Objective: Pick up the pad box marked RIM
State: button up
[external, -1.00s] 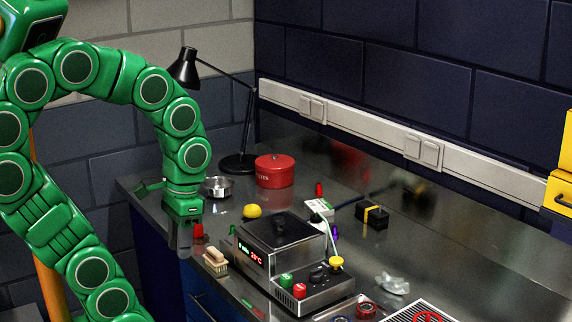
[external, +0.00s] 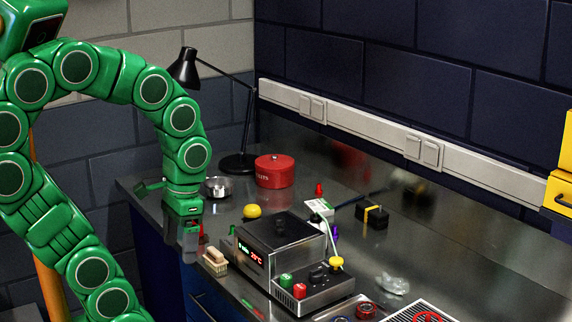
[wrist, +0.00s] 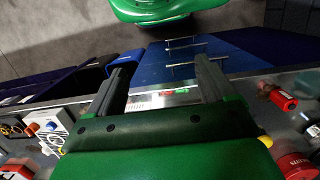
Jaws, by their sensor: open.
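My gripper (external: 189,246) points down at the front left edge of the bench, its fingers apart and empty. Its two fingers also show in the wrist view (wrist: 162,72). I cannot read RIM on any box.
The hotplate unit (external: 268,262) and a brush (external: 215,262) are right of my gripper. A red tin (external: 275,171), a metal dish (external: 218,187), a yellow ball (external: 252,211) and a desk lamp (external: 240,162) stand behind. A black box with a yellow band (external: 373,217) lies farther right.

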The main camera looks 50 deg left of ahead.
jog(key=shift+o, duration=0.8)
